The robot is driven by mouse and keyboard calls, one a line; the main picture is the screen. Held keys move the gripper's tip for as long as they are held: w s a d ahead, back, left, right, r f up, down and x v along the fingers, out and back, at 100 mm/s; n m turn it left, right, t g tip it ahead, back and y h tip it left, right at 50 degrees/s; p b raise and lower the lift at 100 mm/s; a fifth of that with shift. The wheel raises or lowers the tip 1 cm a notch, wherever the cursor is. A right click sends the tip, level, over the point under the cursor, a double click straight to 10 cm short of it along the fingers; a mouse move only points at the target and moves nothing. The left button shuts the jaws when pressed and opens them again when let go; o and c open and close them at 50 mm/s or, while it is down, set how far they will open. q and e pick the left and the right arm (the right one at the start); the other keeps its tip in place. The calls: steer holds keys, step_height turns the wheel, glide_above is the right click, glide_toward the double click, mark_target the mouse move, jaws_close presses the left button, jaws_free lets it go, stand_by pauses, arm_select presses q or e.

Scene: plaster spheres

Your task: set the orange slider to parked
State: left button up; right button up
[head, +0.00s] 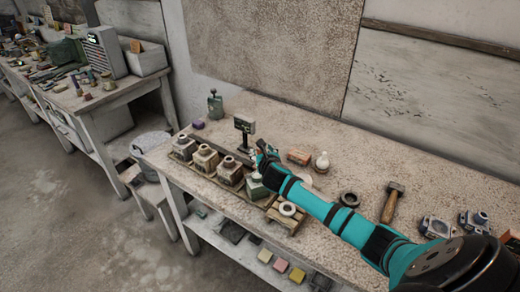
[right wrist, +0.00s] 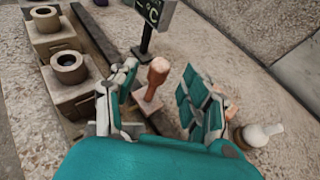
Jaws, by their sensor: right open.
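An orange-brown upright knob (right wrist: 157,75) on a small reddish base stands between the fingers of my right gripper (right wrist: 158,100) in the right wrist view. It looks like the orange slider's handle; no marking for parked is readable. The fingers are open on both sides of the knob, and I see no clear grip on it. In the head view my right gripper (head: 262,160) is over the workbench beside a small display on a post (head: 244,126), and it hides the knob there. My left gripper is not in view.
Several blocks with round collars (head: 205,158) stand in a row left of my gripper. An orange-brown block (head: 299,156) and a white flask (head: 322,162) are close on the right. A hammer (head: 392,202) and a dark ring (head: 349,199) lie farther right. The bench's back is mostly clear.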

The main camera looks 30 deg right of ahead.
steer(key=shift+x, duration=2)
jaws_close()
steer(key=shift+a, duration=0.1)
